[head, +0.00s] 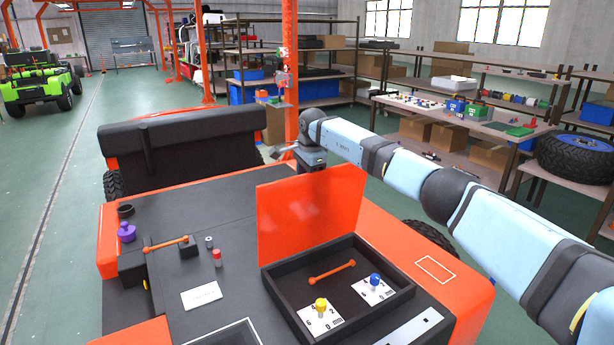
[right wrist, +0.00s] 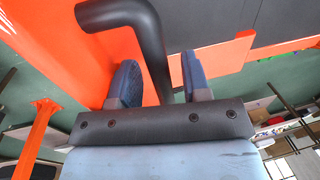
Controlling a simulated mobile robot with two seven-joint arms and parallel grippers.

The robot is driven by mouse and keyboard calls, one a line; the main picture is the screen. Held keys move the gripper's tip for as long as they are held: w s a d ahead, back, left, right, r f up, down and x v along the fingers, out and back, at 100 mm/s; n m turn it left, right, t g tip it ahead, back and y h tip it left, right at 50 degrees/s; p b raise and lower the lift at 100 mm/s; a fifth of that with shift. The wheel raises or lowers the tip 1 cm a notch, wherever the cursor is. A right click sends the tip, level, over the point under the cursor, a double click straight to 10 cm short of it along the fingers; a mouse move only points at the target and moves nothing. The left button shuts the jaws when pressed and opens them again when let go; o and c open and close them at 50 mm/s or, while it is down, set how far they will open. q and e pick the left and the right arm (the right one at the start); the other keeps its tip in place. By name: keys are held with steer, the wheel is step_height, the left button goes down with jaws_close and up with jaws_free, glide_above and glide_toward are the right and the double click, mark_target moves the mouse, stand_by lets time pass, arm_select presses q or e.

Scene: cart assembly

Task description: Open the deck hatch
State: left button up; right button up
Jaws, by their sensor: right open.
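The deck hatch is an orange lid (head: 310,208) standing raised, nearly upright, at the back edge of a black-walled compartment (head: 400,308) in the cart deck. The compartment is open. My right gripper (head: 284,152) is behind and above the lid's top edge in the head view. In the right wrist view my right gripper (right wrist: 160,82) is open, and a thick bent black bar (right wrist: 148,30) runs between its fingers against an orange surface. I cannot tell whether the fingers touch the bar. My left gripper is not in view.
The compartment holds an orange bar (head: 332,271), a yellow knob (head: 321,305) and a blue knob (head: 375,280) on white plates. A black seat back (head: 185,145) stands behind the deck. An orange post (head: 290,80) rises behind my right gripper. Shelves stand at the back right.

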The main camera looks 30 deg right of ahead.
step_height(320, 180, up, 14)
steer(key=s, duration=0.2)
steer(key=shift+s+f+b, duration=0.15)
steer(key=shift+f+b, duration=0.05)
steer(key=shift+b, duration=0.2)
steer(key=shift+d, duration=0.1)
